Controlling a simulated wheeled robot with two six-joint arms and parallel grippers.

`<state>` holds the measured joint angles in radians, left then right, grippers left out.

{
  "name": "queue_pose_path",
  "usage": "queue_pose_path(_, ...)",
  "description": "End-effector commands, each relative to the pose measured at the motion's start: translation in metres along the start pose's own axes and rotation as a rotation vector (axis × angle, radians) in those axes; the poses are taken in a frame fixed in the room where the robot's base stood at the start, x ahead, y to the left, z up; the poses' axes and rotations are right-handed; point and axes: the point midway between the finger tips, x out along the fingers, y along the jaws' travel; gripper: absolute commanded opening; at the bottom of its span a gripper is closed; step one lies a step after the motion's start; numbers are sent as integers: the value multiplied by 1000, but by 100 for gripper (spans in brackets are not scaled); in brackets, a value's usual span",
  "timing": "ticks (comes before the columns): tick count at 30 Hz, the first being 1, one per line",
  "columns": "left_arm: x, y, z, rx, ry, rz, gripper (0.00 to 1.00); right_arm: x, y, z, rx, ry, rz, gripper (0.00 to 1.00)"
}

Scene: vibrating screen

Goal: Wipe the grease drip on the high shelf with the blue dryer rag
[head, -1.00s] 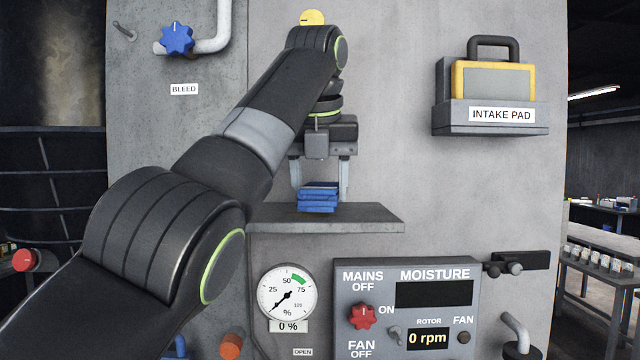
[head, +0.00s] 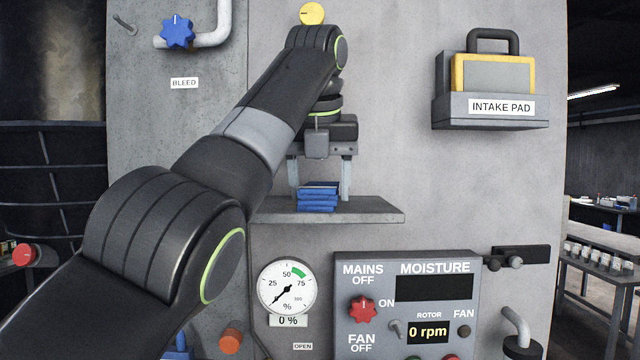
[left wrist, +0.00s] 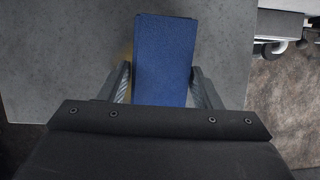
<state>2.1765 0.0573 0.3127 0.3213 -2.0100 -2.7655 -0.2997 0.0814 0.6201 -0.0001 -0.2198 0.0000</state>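The blue dryer rag (head: 317,199) lies as a folded stack on the grey shelf (head: 365,215). My left gripper (head: 319,187) is above the shelf, pointing down, with one finger on each side of the rag. In the left wrist view the rag (left wrist: 165,60) lies between the spread fingers (left wrist: 163,90), with a small gap at each side. The gripper is open and not closed on it. A thin brownish patch (left wrist: 127,45) shows beside the rag's left edge; I cannot tell if it is the grease drip. My right gripper is not in view.
The grey panel stands right behind the shelf. Below are a round gauge (head: 287,288) and a control box (head: 405,300) with a red knob. The intake pad holder (head: 490,118) is at upper right, and a blue valve knob (head: 177,33) at upper left. The shelf's right part is clear.

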Motion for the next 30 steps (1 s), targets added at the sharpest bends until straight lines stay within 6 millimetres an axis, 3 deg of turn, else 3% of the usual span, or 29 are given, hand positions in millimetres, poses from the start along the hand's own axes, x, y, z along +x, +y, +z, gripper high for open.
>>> queue_pose_path(29, -6, 0, 3, 0, 0, 0, 61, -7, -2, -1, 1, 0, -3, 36)
queue_pose_path(30, -6, 0, 3, 0, 0, 0, 57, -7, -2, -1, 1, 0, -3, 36)
